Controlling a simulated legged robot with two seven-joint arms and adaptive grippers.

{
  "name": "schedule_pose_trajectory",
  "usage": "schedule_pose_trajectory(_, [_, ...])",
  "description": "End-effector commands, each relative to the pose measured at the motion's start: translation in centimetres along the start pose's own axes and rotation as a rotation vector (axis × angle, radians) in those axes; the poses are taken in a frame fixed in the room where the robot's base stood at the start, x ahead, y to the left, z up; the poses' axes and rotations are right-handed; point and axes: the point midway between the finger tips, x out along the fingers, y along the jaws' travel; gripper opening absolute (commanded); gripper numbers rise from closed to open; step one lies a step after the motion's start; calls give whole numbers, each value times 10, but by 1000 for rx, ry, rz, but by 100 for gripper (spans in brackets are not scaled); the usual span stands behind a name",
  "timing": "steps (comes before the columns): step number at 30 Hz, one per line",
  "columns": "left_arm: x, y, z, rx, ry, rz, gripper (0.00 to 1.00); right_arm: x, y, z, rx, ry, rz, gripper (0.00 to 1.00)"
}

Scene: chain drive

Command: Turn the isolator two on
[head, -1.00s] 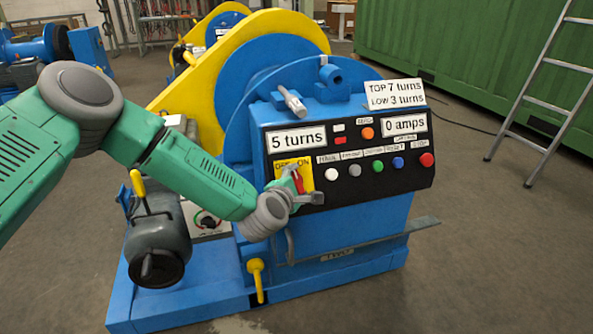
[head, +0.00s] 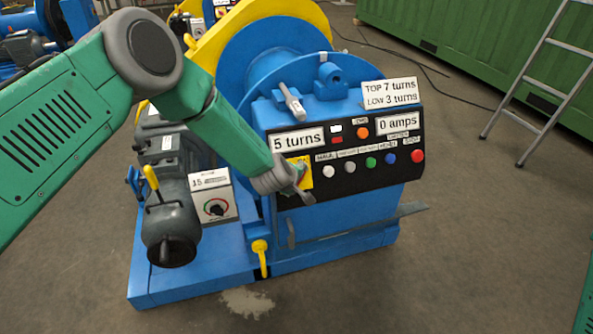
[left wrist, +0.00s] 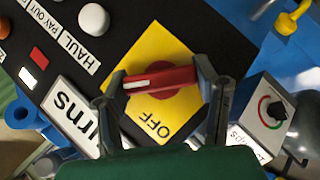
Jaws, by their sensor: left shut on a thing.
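The isolator switch has a red handle (left wrist: 160,82) on a yellow plate (left wrist: 150,45), set in the black front panel. OFF reads on the plate's near side in the left wrist view; no ON label is visible there. The handle has a white mark toward its left end in that view. My left gripper (left wrist: 163,78) has a finger at each end of the handle and is shut on it. In the head view my left gripper (head: 302,182) covers most of the yellow plate (head: 305,165) and the handle. My right gripper is not in view.
Several push buttons, including a white button (head: 329,171) and a red button (head: 417,156), sit just right of the switch. A grey motor (head: 172,225) stands at left. A ladder (head: 545,80) stands at right.

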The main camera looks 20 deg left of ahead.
Motion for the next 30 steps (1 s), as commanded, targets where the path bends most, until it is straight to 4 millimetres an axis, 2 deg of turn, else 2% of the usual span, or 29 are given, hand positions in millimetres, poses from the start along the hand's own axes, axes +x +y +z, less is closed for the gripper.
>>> schedule_pose_trajectory(1, [-2,1,7,25,-13,-19,26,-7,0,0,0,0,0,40])
schedule_pose_trajectory(9, [-1,-2,8,97,-15,-73,26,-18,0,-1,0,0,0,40])
schedule_pose_trajectory(25, [0,-5,9,113,-19,-88,26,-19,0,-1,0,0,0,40])
schedule_pose_trajectory(26, [0,-5,9,113,-19,-88,62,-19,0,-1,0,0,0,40])
schedule_pose_trajectory(27, [1,-5,9,113,-18,-88,76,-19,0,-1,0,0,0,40])
schedule_pose_trajectory(30, [0,-4,7,112,-14,-86,77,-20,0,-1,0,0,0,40])
